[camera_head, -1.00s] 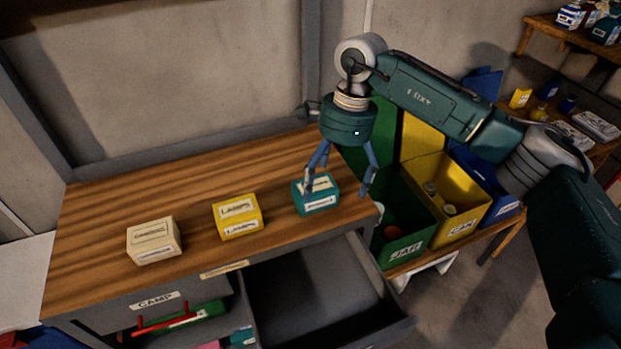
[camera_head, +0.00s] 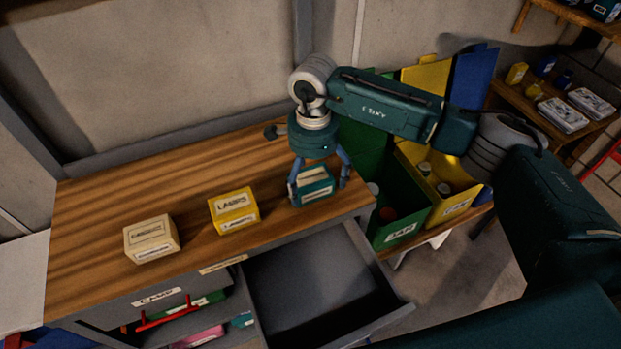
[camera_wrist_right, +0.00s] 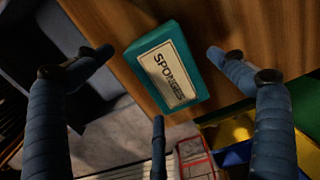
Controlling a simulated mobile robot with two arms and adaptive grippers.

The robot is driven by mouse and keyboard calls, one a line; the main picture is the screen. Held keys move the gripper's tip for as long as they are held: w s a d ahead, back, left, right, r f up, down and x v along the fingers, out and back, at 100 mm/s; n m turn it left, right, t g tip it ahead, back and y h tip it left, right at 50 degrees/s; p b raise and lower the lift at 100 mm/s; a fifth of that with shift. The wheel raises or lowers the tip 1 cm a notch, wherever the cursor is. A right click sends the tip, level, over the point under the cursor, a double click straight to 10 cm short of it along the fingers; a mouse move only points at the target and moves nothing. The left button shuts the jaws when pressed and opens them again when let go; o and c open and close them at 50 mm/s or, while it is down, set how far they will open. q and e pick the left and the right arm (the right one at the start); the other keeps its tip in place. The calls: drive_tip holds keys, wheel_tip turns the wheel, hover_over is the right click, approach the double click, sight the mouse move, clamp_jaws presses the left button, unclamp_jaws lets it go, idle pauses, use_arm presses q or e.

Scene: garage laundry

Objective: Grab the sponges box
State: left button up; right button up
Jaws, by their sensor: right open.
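The teal sponges box (camera_head: 314,185) sits at the right end of the wooden workbench top. In the right wrist view its white label on the teal box (camera_wrist_right: 166,72) reads "SPONGES". My right gripper (camera_head: 320,187) is open and points down over the box, with a finger on either side of it. In the wrist view the fingers of my right gripper (camera_wrist_right: 164,75) are spread wide and the box lies between and beyond them. I cannot tell whether any finger touches it. My left gripper is not in view.
A yellow "LAMPS" box (camera_head: 234,212) and a beige box (camera_head: 151,240) stand to the left on the bench. An open, empty-looking drawer (camera_head: 318,275) juts out below. Green (camera_head: 398,215) and yellow (camera_head: 447,190) bins stand close on the right.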

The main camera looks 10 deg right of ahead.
drive_tip(key=shift+s+d+f, duration=0.1)
drive_tip(key=shift+f, duration=0.9)
drive_tip(key=c, duration=1.4)
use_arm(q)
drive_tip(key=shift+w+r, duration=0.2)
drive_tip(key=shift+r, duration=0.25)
use_arm(e)
drive_tip(key=shift+o, duration=0.2)
